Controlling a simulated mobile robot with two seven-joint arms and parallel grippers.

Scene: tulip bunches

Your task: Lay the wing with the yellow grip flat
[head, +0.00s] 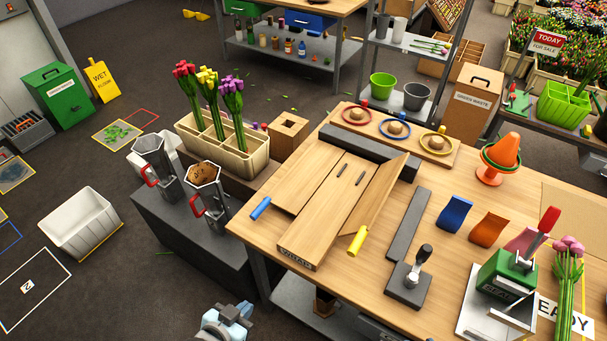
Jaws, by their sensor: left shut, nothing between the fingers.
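A wooden folding board (325,210) lies on the workbench, with lettering on its front edge. Its right wing (384,190) slopes up and outward from the middle panel and does not lie flat. The yellow grip (357,241) sticks out at this wing's near end. The left wing (302,180) looks flat, with a blue grip (260,208) at its near left corner. My left gripper (226,322) is at the bottom edge, in front of the bench and well away from the yellow grip. It is shut and empty, partly cut off. My right gripper is not in view.
A black stamp-like tool (412,283) stands right of the board. A dark bar (370,150) lies behind it. A green press (508,272) and pink tulips (568,270) are at the right. A tulip planter (225,150) stands at the left.

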